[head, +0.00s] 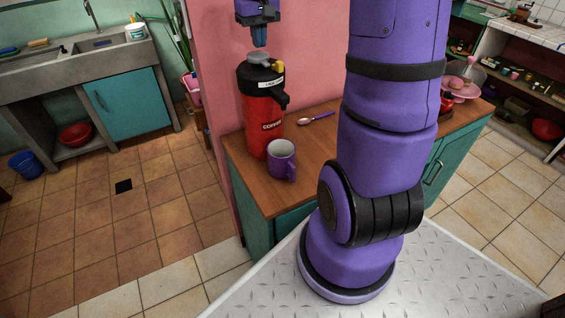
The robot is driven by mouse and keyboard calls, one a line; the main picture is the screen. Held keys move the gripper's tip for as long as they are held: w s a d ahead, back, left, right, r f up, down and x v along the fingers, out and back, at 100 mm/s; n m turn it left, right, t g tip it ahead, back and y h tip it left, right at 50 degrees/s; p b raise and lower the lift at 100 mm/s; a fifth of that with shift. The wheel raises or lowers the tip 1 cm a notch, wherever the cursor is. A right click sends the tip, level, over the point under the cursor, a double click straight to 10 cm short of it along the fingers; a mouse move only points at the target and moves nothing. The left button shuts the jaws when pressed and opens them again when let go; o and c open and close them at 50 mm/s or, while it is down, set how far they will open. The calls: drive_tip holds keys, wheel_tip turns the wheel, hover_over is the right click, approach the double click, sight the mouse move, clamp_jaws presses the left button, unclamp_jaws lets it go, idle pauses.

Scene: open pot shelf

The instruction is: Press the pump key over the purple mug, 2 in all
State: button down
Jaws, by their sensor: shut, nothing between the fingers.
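A red coffee airpot (258,120) with a black top stands on the wooden counter. Its light grey pump key (260,58) is on top, with a yellow piece beside it. The purple mug (281,161) stands upright on the counter in front of the airpot, below its black spout. Its light inside shows; I cannot tell how much it holds. My gripper (260,42) is shut and empty, pointing down just above the pump key. I cannot tell whether the fingertips touch the key.
A spoon with a purple handle (316,118) lies on the wooden counter (238,158) right of the airpot. A pink wall (222,60) rises close behind the airpot. My arm hides the counter's middle. A pink item (462,84) stands at the counter's right end.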

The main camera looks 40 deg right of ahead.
drive_tip(key=shift+r, duration=3)
drive_tip(key=s+a+r+n+t, duration=0.2)
drive_tip(key=s+a+r, duration=0.3)
drive_tip(key=s+a, duration=0.6)
drive_tip(key=s+a+f+t, duration=0.1)
drive_tip(key=s+a, duration=0.2)
drive_tip(key=s, duration=0.3)
drive_tip(key=s+a+f+n+t, duration=0.1)
drive_tip(key=s+a+t, duration=0.1)
drive_tip(key=s, duration=0.4)
drive_tip(key=shift+a, duration=0.65)
idle(0.4)
